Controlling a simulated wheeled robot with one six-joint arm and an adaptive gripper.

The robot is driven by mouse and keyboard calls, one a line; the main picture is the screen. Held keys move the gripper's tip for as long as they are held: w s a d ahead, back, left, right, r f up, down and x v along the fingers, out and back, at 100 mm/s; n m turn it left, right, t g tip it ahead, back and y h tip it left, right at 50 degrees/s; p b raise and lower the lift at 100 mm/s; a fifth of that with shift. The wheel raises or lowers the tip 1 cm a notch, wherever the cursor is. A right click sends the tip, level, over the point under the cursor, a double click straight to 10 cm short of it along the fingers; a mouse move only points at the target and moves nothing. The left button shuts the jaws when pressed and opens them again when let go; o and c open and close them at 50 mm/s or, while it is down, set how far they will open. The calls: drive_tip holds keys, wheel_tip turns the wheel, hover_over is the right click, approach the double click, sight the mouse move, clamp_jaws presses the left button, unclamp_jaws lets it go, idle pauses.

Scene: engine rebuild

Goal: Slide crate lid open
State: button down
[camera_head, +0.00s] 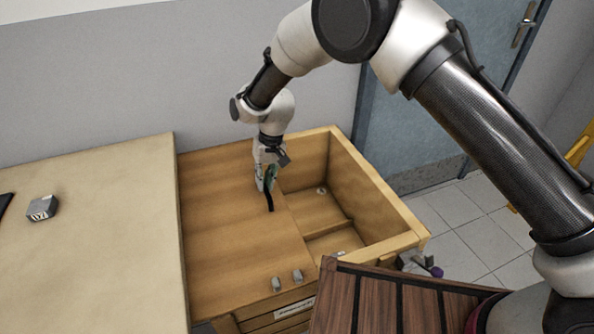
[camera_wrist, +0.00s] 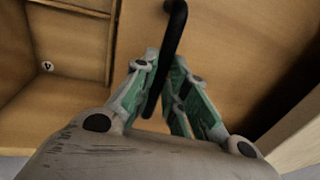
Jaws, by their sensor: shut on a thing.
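The wooden crate (camera_head: 376,187) stands in the middle of the head view. Its flat wooden lid (camera_head: 222,225) covers the left part, and the right part is uncovered, showing inner compartments. A black curved handle (camera_head: 270,203) is fixed on the lid near its right edge; it also shows in the wrist view (camera_wrist: 176,28). My gripper (camera_head: 266,183) reaches down from above onto the handle. In the wrist view its green-lined fingers (camera_wrist: 163,104) are shut around the black handle.
A light table (camera_head: 90,235) with a small grey block (camera_head: 42,208) stands against the crate's left side. A dark slatted wooden surface (camera_head: 400,300) is in front at the right. Tiled floor (camera_head: 485,235) lies open at right.

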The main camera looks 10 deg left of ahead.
hover_over(218, 206)
drive_tip(key=shift+s+d, duration=0.1)
idle(0.3)
drive_tip(key=c, duration=1.5)
unclamp_jaws()
drive_tip(key=shift+o, duration=0.2)
drive_tip(key=shift+r, duration=0.1)
wheel_tip(218, 206, up, 12)
drive_tip(key=w+d, duration=0.1)
drive_tip(key=d, duration=0.1)
drive_tip(key=shift+w+f, duration=0.2)
